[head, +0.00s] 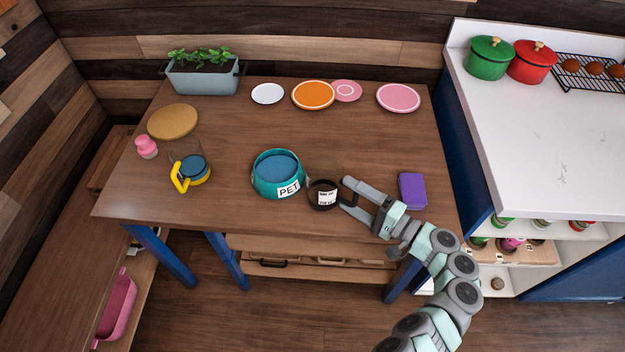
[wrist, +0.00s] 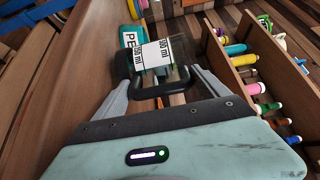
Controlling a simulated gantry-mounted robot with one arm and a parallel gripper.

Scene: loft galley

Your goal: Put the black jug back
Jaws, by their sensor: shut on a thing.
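The black jug (head: 322,198) is a dark, see-through jug with a white label, just right of the teal PET bowl (head: 262,184) near the table's front. Its black handle faces my gripper (head: 348,194), which comes in from the right and is shut on it. In the wrist view the jug (wrist: 180,72) sits between my fingers, its label reading in ml and its handle toward me. The jug looks upright; I cannot tell whether its base touches the table.
A yellow-handled jug (head: 181,182), pink bottle (head: 146,147) and tan round mat (head: 173,121) are at left. Plates (head: 314,95) and a planter (head: 204,78) line the back. A purple block (head: 412,191) lies right, near my arm. The table's middle is clear.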

